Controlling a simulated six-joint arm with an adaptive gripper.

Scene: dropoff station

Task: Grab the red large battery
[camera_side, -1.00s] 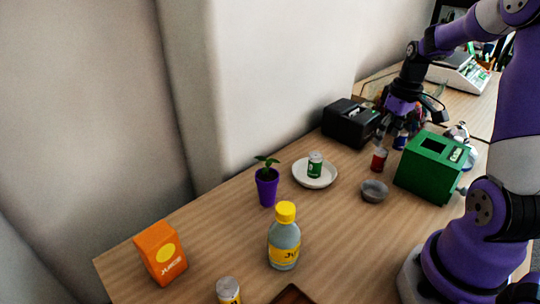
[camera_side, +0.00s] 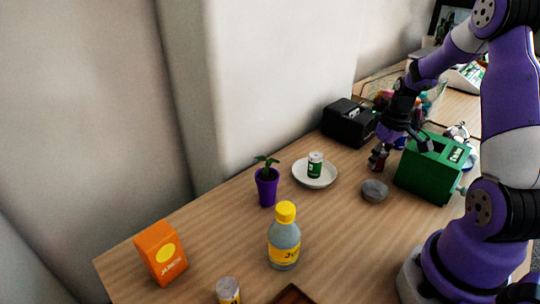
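The red large battery (camera_side: 377,166) stands upright on the table, between the black box and the green box. My gripper (camera_side: 379,155) is low over it, pointing down, with its fingers around the battery's upper part. The fingers cover most of the battery, and only a bit of red shows. I cannot tell whether the fingers are closed on it or still apart.
The green box (camera_side: 428,180) stands close on the right, and a grey bowl (camera_side: 374,191) just in front. A white plate (camera_side: 325,182) with a green-and-white battery (camera_side: 315,165) is on the left. A black box (camera_side: 348,124) stands behind. A plant, bottle and juice carton are farther left.

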